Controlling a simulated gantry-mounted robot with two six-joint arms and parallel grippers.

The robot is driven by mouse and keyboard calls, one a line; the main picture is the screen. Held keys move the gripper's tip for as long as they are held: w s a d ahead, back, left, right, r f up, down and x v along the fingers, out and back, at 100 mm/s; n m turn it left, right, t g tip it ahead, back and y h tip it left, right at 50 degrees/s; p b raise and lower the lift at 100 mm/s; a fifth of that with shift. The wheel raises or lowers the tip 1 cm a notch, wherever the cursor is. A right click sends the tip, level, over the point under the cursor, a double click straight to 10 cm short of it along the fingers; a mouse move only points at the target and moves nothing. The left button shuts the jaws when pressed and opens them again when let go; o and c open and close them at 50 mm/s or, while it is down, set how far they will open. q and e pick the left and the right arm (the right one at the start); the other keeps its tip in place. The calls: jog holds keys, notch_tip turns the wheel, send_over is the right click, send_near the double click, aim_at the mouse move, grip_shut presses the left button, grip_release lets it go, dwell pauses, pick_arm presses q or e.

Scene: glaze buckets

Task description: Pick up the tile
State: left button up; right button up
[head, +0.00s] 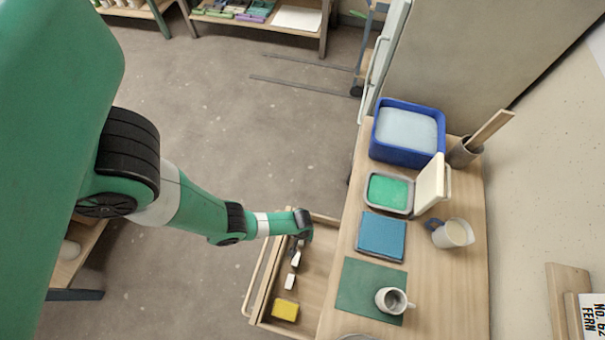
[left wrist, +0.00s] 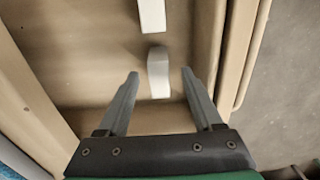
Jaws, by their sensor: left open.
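Two small white pieces lie in the open wooden drawer (head: 316,265). The nearer white piece (head: 296,259) has a rounded end and shows in the left wrist view (left wrist: 159,80). The farther flat white piece (head: 290,281) is cut off at the top of the wrist view (left wrist: 152,14). I cannot tell for certain which one is the tile. My left gripper (left wrist: 160,73) is open and empty over the drawer, pointing down. In the wrist view the nearer piece appears between its fingertips; contact is not visible. My right gripper is out of view.
A yellow block (head: 285,310) lies at the drawer's near end. On the table right of the drawer are a blue slab (head: 381,237), green mat (head: 360,283), mug (head: 393,300), jug (head: 453,233), lidded green tub (head: 389,192) and blue bucket (head: 407,155).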

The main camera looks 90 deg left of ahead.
pick_arm(q)
notch_tip(320, 180, down, 5)
jog(key=b, duration=0.3)
jog(key=shift+r, duration=0.15)
jog(key=shift+c, duration=0.3)
grip_shut()
